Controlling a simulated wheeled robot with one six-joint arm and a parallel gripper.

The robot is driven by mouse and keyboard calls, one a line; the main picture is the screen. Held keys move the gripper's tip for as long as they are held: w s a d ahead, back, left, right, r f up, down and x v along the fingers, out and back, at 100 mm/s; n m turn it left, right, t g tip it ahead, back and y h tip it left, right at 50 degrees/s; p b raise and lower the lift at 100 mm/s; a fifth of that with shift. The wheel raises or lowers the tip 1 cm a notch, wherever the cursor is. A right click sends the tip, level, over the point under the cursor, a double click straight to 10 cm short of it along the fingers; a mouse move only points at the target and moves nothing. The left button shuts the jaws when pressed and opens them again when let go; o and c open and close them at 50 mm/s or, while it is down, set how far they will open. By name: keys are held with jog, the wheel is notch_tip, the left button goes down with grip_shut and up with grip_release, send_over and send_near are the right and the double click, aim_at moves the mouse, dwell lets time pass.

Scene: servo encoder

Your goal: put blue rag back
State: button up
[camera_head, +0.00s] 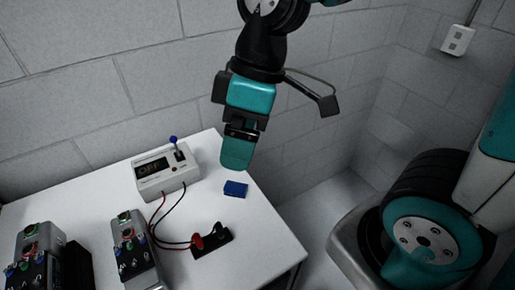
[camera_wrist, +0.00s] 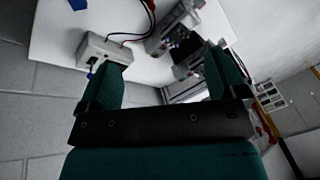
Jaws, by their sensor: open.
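The blue rag (camera_head: 235,188), a small folded blue block shape, lies on the white table near its right edge. In the wrist view a blue piece (camera_wrist: 78,4), likely the same rag, is cut off at the top edge. My gripper (camera_head: 236,163) hangs just above and behind the rag in the head view, apart from it. In the wrist view my gripper (camera_wrist: 165,63) has its two teal fingers spread wide, with nothing held between them.
A white box with a display and blue-knobbed lever (camera_head: 166,172) stands left of the rag. Wires run from it to a black connector block (camera_head: 212,240). Grey control units (camera_head: 135,245) stand at the front left. A block wall (camera_head: 90,75) is behind the table.

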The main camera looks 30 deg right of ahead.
jog(key=s+m, duration=0.2)
jog(key=s+r+m, duration=0.1)
jog(key=s+m, duration=0.1)
jog(key=s, duration=0.1)
jog(key=shift+s+a+r+t, duration=0.15)
jog(key=shift+s+r+t, duration=0.05)
jog(key=shift+s+t, duration=0.1)
